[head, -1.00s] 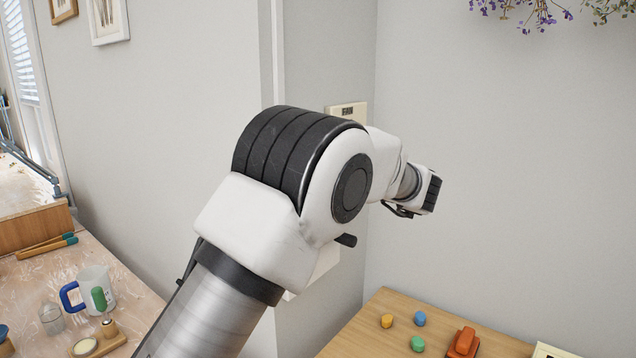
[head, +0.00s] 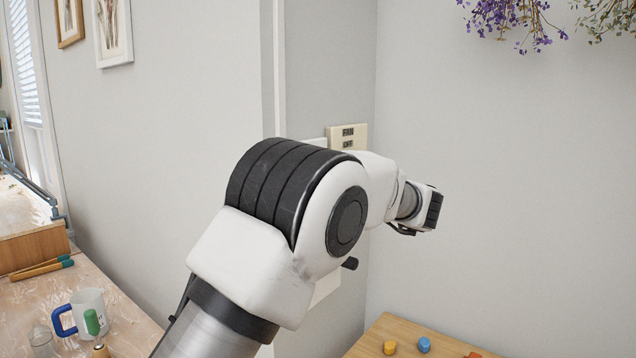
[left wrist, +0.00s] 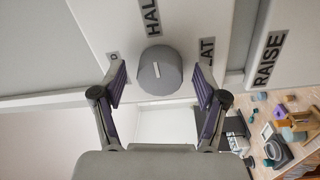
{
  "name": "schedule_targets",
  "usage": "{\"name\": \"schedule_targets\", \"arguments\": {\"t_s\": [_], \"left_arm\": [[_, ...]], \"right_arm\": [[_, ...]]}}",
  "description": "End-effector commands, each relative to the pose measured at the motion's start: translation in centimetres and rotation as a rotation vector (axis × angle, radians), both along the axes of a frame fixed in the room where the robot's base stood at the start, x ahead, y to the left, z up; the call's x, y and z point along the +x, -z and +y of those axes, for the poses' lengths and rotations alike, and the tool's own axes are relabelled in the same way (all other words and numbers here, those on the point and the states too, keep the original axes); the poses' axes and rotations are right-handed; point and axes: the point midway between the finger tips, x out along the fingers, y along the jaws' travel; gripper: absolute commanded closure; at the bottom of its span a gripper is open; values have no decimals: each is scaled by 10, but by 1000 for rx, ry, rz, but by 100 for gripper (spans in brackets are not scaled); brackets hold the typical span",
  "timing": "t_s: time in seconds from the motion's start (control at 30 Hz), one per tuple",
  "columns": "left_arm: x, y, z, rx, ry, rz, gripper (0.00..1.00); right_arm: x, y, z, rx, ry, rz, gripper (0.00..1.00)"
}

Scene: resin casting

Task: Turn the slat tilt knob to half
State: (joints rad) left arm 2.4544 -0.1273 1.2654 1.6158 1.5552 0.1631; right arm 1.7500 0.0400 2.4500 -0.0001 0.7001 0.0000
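In the left wrist view the slat tilt knob (left wrist: 160,72) is a grey round knob with a short pale line on its face. The line runs roughly up and down, in line with the HALF label (left wrist: 151,17). A label partly reading LAT (left wrist: 207,50) is at its right, and a mostly hidden label is at its left. My left gripper (left wrist: 160,76) is open, with one finger on each side of the knob and a visible gap at both sides. In the head view my left arm hides the knob and gripper. My right gripper is out of view.
A RAISE panel (left wrist: 268,58) lies right of the knob panel. In the head view a FAN switch plate (head: 348,133) is on the wall just beyond my arm. A mug (head: 88,310) stands on the left bench, and a wooden table (head: 385,335) is lower right.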

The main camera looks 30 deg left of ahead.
Motion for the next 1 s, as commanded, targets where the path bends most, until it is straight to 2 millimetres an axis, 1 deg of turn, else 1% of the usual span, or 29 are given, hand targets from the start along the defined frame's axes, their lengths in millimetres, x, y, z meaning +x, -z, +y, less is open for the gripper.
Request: {"name": "schedule_targets", "arguments": {"t_s": [0.17,0.27,0.37,0.53,0.6,0.67,0.77,1.0], "left_arm": [[0,1,0,0,0,1,27],[0,1,-5,1,1,2,27],[-1,1,-20,3,3,2,27],[-4,4,-55,3,2,2,27],[-4,4,-65,2,1,1,27],[-5,5,-71,0,1,1,27],[-5,5,-74,-1,0,1,27],[-6,5,-74,-1,-1,1,27]], "right_arm": [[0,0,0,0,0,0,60],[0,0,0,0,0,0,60],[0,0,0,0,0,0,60],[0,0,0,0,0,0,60],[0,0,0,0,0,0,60],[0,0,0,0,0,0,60],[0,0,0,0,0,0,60],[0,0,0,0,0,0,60]]}}
